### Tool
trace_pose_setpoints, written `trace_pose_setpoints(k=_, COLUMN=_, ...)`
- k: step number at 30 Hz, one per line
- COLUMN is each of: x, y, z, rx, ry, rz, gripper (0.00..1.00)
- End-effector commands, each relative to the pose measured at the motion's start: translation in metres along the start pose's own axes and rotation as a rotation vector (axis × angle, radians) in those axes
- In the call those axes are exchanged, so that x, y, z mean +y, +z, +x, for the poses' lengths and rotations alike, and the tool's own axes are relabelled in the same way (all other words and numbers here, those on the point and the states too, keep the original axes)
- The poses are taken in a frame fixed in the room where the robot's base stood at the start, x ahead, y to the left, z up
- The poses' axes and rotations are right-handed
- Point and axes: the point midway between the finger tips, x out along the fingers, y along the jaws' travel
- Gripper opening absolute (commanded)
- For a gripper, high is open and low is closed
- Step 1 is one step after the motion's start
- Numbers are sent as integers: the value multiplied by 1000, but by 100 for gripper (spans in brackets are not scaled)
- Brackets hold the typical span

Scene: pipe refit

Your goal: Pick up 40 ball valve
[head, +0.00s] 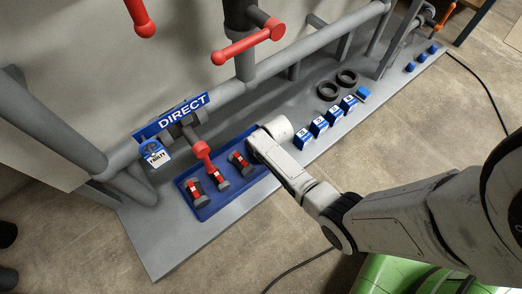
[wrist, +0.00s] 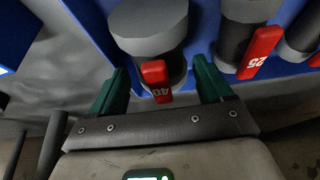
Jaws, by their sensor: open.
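In the wrist view the 40 ball valve (wrist: 150,38) is a grey round-ended body with a red handle marked 40. My gripper (wrist: 162,76) is open, with one green finger on each side of this valve. I cannot tell whether the fingers touch it. A valve marked 25 (wrist: 240,45) stands just to the right. In the head view the blue tray (head: 203,213) holds several red-handled valves (head: 219,178), whose numbers are too small to read. My wrist covers the tray's right end, and my fingers are hidden there.
Another valve (wrist: 303,35) sits at the wrist view's right edge. Blue labelled blocks (head: 319,126) and two dark rings (head: 338,84) lie farther right along the grey platform.

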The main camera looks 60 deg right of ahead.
Motion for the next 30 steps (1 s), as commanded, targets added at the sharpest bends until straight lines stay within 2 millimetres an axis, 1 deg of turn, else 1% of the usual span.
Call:
trace_pose_setpoints(k=1, x=0, y=0, z=3, rx=0, ry=0, rz=0, gripper=79)
trace_pose_setpoints(k=8, x=0, y=0, z=2, rx=0, ry=0, rz=0, gripper=79)
trace_pose_setpoints(k=22, x=0, y=0, z=2, rx=-1, ry=0, rz=0, gripper=35)
trace_pose_setpoints(k=23, x=0, y=0, z=2, rx=-1, ry=0, rz=0, gripper=33)
trace_pose_setpoints(k=30, x=0, y=-1, z=1, rx=0, ry=0, rz=0, gripper=33)
